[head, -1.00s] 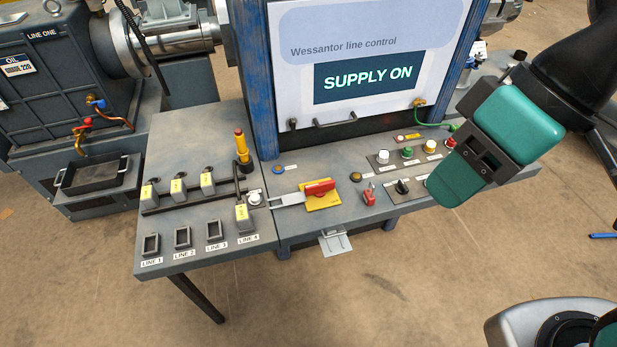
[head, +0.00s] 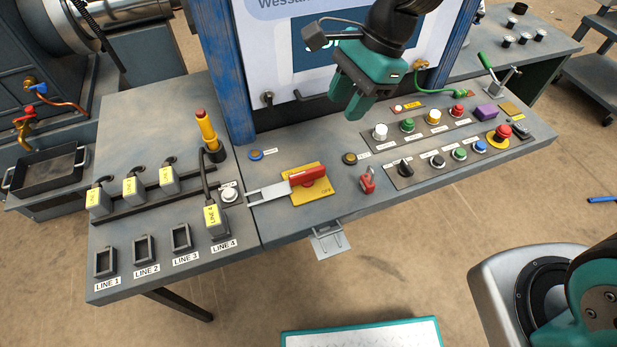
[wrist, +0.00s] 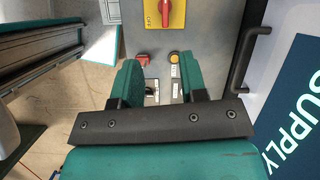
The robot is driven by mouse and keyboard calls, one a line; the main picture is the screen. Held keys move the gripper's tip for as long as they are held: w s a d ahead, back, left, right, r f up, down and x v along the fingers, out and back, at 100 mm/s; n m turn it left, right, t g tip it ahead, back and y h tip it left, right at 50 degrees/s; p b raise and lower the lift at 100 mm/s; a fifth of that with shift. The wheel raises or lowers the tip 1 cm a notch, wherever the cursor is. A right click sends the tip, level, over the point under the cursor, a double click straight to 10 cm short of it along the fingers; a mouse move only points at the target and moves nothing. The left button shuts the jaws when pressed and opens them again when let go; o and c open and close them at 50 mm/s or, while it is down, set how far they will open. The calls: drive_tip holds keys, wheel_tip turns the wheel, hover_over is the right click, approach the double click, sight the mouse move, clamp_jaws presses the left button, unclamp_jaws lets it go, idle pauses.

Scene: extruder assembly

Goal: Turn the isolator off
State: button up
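The isolator has a red handle (head: 308,176) on a yellow plate (head: 312,194) on the console top. The handle lies roughly along a grey metal bar (head: 265,193) at its left; "OFF" is printed at the plate's right corner. In the wrist view, the red handle (wrist: 164,12) and yellow plate (wrist: 178,16) show at the top edge, partly cut off. My gripper (head: 352,104) is above the console's back, behind and right of the isolator, apart from it. In the wrist view my gripper (wrist: 160,80) has its fingers apart with nothing between them.
A red padlock-like piece (head: 367,181) and a brass-coloured button (head: 349,158) stand right of the isolator. Several buttons, a black knob (head: 404,167) and a red emergency button (head: 501,134) lie farther right. Line plugs stand left.

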sight(308, 171)
drive_tip(key=a+f, duration=0.2)
drive_tip(key=f, duration=0.4)
drive_tip(key=a+f+m+b, duration=0.1)
drive_tip(key=a+f, duration=0.1)
drive_tip(key=f, duration=0.4)
drive_tip(key=a+f+m+b, duration=0.1)
drive_tip(key=a+f, duration=0.1)
drive_tip(key=f, duration=0.4)
drive_tip(key=shift+s+a+f, duration=0.15)
drive_tip(key=shift+s+a, duration=0.2)
drive_tip(key=shift+s, duration=0.05)
clamp_jaws()
